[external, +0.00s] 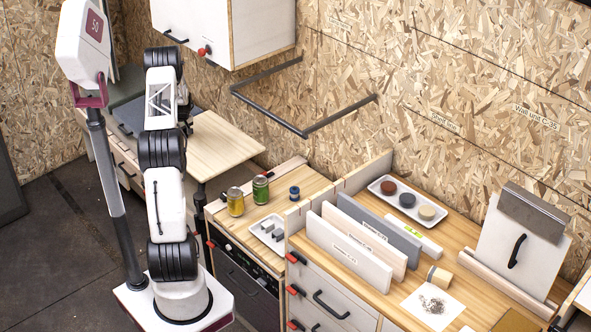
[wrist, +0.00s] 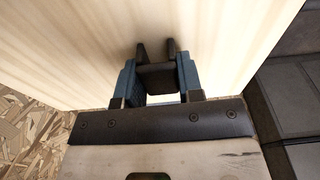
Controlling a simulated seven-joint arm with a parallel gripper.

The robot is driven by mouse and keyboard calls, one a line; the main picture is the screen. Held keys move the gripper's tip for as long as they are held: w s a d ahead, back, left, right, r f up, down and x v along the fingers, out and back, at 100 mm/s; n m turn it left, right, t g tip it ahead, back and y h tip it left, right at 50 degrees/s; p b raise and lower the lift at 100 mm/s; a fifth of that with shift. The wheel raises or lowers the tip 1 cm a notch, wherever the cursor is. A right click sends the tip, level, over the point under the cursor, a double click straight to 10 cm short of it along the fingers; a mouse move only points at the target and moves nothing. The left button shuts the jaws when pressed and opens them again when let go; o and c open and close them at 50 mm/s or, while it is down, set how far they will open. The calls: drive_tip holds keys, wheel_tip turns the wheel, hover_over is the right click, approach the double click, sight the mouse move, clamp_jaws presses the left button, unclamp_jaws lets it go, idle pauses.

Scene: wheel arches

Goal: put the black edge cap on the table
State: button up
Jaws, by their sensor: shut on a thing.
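The black edge cap (wrist: 157,76) is a small dark U-shaped piece with two prongs. In the wrist view it sits between the blue fingers of my gripper (wrist: 159,70), which is shut on it. The light wooden table (wrist: 60,45) lies beneath the cap; I cannot tell whether the cap touches it. In the external view the table (external: 222,150) stands behind my arm.
A white wall cabinet (external: 195,25) hangs above the table. A lower counter (external: 300,178) with jars and a small tray stands to the right, beside a workbench with upright panels (external: 345,252).

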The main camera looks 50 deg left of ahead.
sight(184, 133)
drive_tip(key=shift+f, duration=0.1)
drive_tip(key=o, duration=0.9)
wheel_tip(184, 133, up, 12)
drive_tip(key=d, duration=0.1)
drive_tip(key=shift+d, duration=0.25)
idle(1.0)
